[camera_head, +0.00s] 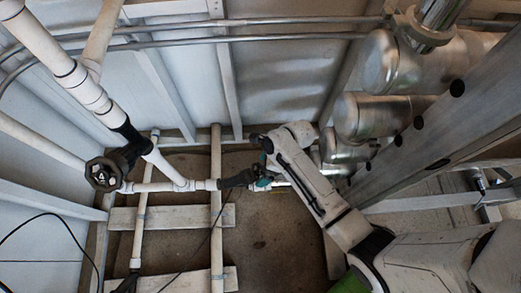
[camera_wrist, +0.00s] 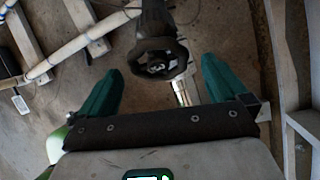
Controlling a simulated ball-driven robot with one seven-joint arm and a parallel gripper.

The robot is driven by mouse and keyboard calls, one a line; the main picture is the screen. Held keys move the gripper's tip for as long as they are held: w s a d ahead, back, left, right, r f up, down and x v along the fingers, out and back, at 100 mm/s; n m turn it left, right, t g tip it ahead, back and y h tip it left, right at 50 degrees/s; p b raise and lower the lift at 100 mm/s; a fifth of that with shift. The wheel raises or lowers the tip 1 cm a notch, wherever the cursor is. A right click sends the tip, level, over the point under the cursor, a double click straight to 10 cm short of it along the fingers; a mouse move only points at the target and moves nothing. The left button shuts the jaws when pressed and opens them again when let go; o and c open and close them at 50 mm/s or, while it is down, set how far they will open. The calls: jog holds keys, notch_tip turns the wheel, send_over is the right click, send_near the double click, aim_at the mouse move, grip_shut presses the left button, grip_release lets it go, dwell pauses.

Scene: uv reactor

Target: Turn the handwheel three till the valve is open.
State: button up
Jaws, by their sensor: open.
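A black handwheel (camera_wrist: 160,62) on a dark valve body shows in the wrist view, between and slightly beyond my fingertips. My gripper (camera_wrist: 163,66) is open, with one teal finger on each side of the wheel; I see no clear contact. In the head view, my gripper (camera_head: 265,181) is beside the dark valve (camera_head: 236,180) on the white pipe, and its wheel is mostly hidden by my gripper. Another black handwheel (camera_head: 104,173) faces the camera at the left. No number is readable on either wheel, and the valve's state cannot be told.
White pipes (camera_head: 216,205) run along the floor and up the left wall. Silver cylinders (camera_head: 380,115) and a grey beam with holes (camera_head: 430,125) stand close to my arm at the right. A white tag (camera_wrist: 20,103) hangs at the left of the wrist view.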

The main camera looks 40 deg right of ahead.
jog(key=shift+b+x, duration=0.4)
jog(key=shift+x, duration=1.05)
jog(key=c, duration=0.9)
jog(key=shift+c, duration=0.2)
jog(key=shift+r+p, duration=0.1)
jog(key=shift+p, duration=0.25)
